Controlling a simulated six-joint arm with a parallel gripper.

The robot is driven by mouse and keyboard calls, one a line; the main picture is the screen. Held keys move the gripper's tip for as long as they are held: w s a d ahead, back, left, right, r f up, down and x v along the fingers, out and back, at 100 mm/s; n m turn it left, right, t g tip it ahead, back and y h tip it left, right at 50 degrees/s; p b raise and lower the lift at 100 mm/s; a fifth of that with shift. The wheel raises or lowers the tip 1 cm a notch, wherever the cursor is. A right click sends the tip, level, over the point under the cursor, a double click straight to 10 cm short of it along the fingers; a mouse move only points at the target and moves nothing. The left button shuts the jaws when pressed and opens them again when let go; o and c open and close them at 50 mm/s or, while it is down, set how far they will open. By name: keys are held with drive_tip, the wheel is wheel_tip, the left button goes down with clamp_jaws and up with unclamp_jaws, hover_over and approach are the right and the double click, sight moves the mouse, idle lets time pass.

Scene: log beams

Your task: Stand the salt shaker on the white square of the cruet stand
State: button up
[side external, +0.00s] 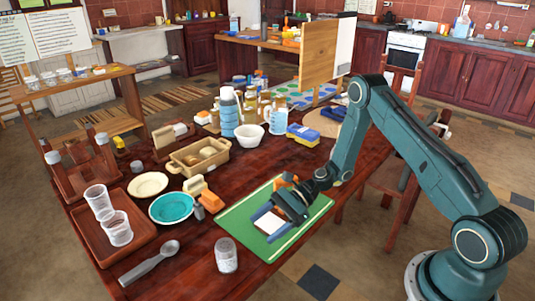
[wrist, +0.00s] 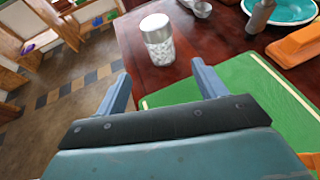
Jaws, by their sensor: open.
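The salt shaker (side external: 226,255), a clear jar with white contents, stands upright on the dark red table near its front edge, just off the green mat. In the wrist view the shaker (wrist: 158,42) has a grey lid and stands ahead of my fingers, apart from them. My gripper (wrist: 161,76) is open and empty. In the side view my gripper (side external: 280,206) is over the green mat, beside and partly over the cruet stand.
The green mat (side external: 240,224) lies under the stand. Bare table surrounds the shaker.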

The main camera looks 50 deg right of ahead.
idle(0.3)
drive_tip(key=s+r+n+g+h, duration=0.1)
drive_tip(key=s+r+n+h, duration=0.3)
drive_tip(key=r+n, duration=0.45)
drive_tip(key=s+r+n+h, duration=0.3)
drive_tip(key=r+n+h, duration=0.15)
drive_tip(key=r, duration=0.75)
drive_tip(key=s+d+r+n+t+h, duration=0.1)
drive_tip(key=s+r+n, duration=0.3)
drive_tip(key=s, duration=0.5)
drive_tip(key=s+d+r+n+t+h, duration=0.2)
drive_tip(key=s+r, duration=0.4)
drive_tip(key=s, duration=0.3)
drive_tip(key=shift+s+d+r+n+h, duration=0.15)
drive_tip(key=shift+d+r+n+h, duration=0.25)
drive_tip(key=shift+d+n+h, duration=0.7)
drive_tip(key=shift+o, duration=0.6)
drive_tip(key=shift+d+y, duration=0.15)
drive_tip(key=shift+y, duration=0.1)
